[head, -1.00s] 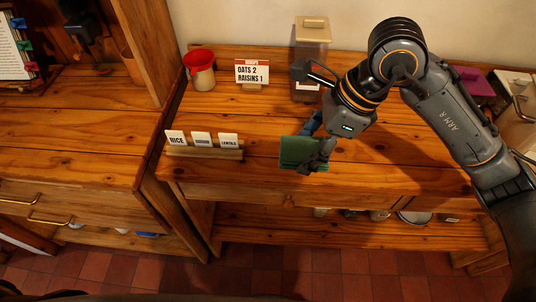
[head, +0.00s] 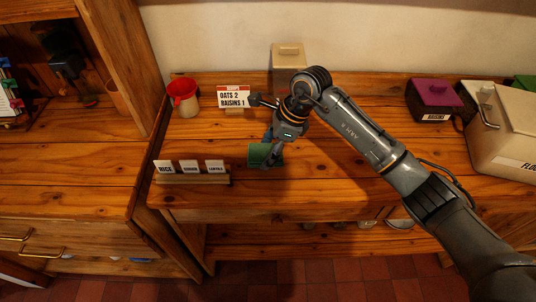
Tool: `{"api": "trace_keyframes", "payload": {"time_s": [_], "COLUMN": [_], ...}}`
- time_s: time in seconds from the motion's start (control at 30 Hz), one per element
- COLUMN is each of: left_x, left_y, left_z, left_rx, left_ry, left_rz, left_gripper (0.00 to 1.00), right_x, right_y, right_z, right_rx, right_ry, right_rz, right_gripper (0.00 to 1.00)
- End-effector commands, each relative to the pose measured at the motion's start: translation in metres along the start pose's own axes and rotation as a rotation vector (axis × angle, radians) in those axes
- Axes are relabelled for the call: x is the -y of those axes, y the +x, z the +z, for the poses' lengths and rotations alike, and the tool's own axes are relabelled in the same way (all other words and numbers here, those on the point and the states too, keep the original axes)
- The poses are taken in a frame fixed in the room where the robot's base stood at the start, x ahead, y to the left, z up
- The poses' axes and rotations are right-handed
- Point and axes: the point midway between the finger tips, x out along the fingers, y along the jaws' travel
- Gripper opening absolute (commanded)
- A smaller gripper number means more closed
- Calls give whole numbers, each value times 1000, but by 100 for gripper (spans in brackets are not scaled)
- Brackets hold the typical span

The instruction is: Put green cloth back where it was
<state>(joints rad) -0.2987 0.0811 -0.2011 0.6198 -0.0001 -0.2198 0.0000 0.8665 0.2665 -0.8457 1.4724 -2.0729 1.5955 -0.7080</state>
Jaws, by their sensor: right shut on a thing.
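The green cloth (head: 262,157) is a small folded square in the middle of the wooden counter, right of the card rack. My right gripper (head: 272,150) points down and is shut on it. The gripper's fingers cover part of the cloth. I cannot tell whether the cloth touches the counter or hangs just above it. My left gripper is not in view.
A card rack (head: 192,180) stands at the front left, with a red-topped cup (head: 186,97) and an oats and raisins sign (head: 233,97) behind. A beige-lidded canister (head: 288,58) is behind my arm. A purple-lidded box (head: 436,93) and flour bin (head: 505,135) stand right.

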Motion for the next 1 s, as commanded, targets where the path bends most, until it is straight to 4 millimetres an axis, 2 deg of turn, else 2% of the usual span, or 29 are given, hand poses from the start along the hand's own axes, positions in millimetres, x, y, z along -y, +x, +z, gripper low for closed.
{"api": "trace_keyframes", "payload": {"time_s": [0.1, 0.2, 0.63, 0.67, 0.77, 1.0], "left_x": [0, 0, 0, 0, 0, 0], "left_y": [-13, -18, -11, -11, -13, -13], "left_z": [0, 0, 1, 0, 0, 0], "left_rx": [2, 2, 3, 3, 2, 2], "left_ry": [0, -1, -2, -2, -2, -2], "left_rz": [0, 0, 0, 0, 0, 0], "left_gripper": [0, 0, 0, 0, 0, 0], "right_x": [0, 0, 1, 1, 1, 1], "right_y": [14, 25, 34, 33, 32, 32], "right_z": [-5, -9, -14, -14, -13, -13], "right_rx": [0, 1, 0, 0, 0, 0], "right_ry": [5, 3, 0, 1, 1, 1], "right_rz": [6, 4, 0, 0, 0, 1], "right_gripper": [36, 36, 36, 64, 84, 84]}}
